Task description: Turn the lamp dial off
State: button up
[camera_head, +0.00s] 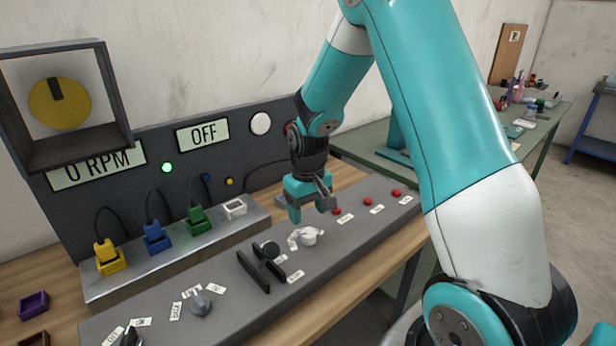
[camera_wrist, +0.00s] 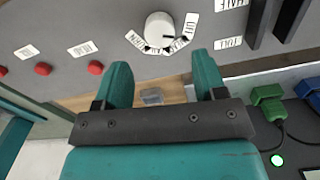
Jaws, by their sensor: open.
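The white round dial (camera_head: 308,236) sits on the grey sloping control panel (camera_head: 352,232), with small white labels around it. My gripper (camera_head: 311,209) is above and just behind the dial in the head view. In the wrist view my gripper (camera_wrist: 162,78) has its two teal fingers apart, with nothing between them and the dial beyond their tips. It does not touch the dial.
A black lever (camera_head: 262,270) and a grey knob (camera_head: 201,304) lie left of the dial. Several red buttons (camera_head: 337,211) lie to its right. Behind are coloured plugs (camera_head: 157,238), an OFF display (camera_head: 203,134) and a round white lamp (camera_head: 260,123).

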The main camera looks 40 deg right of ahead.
aim_at(308, 233)
notch_tip(308, 233, up, 11)
jog(key=shift+b, duration=0.35)
dwell(0.3)
jog(key=s+a+r+n+y, duration=0.2)
jog(key=s+a+n, duration=0.2)
jog(key=s+a, duration=0.7)
jog(key=s+a+r+n+y, duration=0.2)
jog(key=s+a+n, duration=0.2)
jog(key=s+a, duration=0.7)
jog(key=shift+s+a+r, duration=0.2)
jog(key=shift+a+r, duration=0.05)
